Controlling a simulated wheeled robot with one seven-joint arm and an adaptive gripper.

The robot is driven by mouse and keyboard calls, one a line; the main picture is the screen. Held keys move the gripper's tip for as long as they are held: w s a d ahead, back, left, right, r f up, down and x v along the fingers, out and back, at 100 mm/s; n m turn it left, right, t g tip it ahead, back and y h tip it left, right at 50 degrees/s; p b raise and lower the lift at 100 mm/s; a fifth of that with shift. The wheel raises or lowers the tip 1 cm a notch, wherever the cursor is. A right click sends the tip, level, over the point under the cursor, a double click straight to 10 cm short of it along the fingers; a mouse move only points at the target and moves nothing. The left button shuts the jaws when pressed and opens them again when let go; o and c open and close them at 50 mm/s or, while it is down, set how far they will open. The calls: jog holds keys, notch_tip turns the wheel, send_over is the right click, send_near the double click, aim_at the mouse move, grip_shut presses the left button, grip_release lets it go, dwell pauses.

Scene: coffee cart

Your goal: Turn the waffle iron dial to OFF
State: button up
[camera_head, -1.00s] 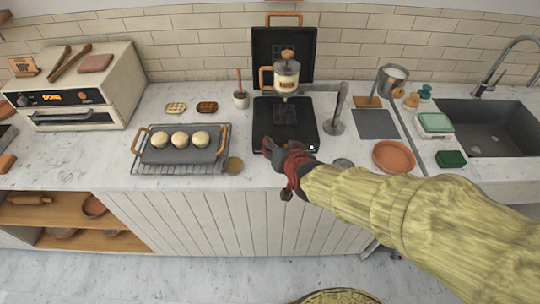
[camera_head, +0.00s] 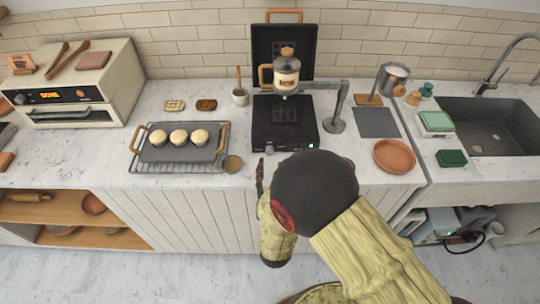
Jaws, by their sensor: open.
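The waffle iron (camera_head: 302,118) is black and stands on the counter against the tiled wall. Its lid (camera_head: 300,52) is raised upright. The dial's pointer and markings are too small to read. My gripper (camera_head: 260,172) is in front of the counter edge, below and left of the dial and apart from it. It is open and appears empty, and part of it is hidden by my arm.
A glass press (camera_head: 286,74) appears above the iron's plate, beside a metal stand (camera_head: 335,123). A terracotta plate (camera_head: 394,157) is right. The floor in front is clear.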

aim_at(270, 154)
jog(key=w, duration=0.6)
jog(key=shift+b, duration=0.4)
jog(key=shift+s, duration=0.1)
jog(key=shift+c, duration=1.2)
jog(key=c, duration=0.8)
grip_shut()
